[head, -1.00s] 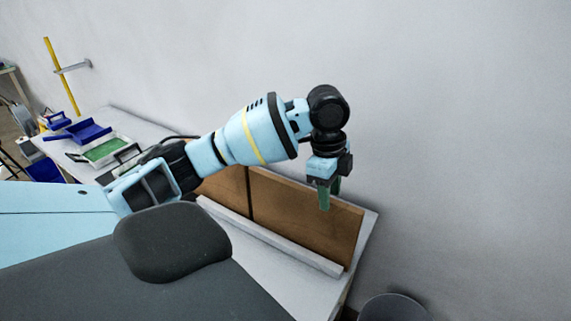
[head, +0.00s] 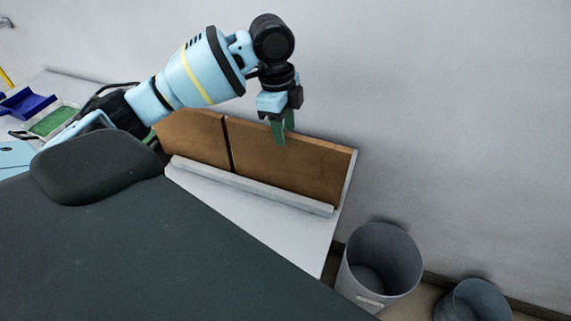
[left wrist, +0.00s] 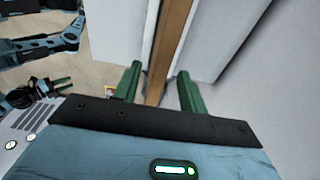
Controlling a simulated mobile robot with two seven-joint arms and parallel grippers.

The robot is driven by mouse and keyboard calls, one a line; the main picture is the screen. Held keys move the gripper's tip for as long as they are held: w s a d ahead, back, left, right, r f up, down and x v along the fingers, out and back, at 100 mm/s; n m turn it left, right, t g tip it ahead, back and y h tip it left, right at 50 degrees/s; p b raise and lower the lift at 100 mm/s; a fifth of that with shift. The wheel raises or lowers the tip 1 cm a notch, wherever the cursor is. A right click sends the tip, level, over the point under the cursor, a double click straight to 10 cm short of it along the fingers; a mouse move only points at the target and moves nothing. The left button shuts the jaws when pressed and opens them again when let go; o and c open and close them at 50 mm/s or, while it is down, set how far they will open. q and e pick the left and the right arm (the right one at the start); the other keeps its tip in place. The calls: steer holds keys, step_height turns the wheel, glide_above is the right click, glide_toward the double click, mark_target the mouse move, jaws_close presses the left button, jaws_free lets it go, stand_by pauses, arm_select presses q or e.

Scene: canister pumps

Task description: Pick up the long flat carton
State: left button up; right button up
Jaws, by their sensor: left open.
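Two flat brown cartons stand on edge behind a pale rail in the head view. The right, longer carton (head: 300,168) is under my left gripper (head: 282,136). The left carton (head: 192,137) stands beside it with a narrow dark gap between. My left gripper points down at the right carton's top edge. In the left wrist view its green fingers (left wrist: 158,88) are open, one on each side of a brown edge (left wrist: 166,55); contact cannot be made out. At the left of that view, small green fingers, seemingly my right gripper (left wrist: 60,84), show too small to judge.
The pale rail (head: 250,187) runs along the cartons' front on a white table (head: 265,222). The wall is close behind. A grey bin (head: 380,268) and another bin (head: 474,302) stand on the floor at right. Blue trays (head: 25,103) lie at far left.

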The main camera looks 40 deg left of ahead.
mark_target(287, 148)
arm_select(q)
steer(key=shift+w+d+f, duration=0.1)
steer(key=shift+d+f, duration=0.05)
steer(key=shift+f, duration=1.5)
steer(key=shift+d+f, duration=0.15)
steer(key=shift+f, duration=1.45)
jaws_close()
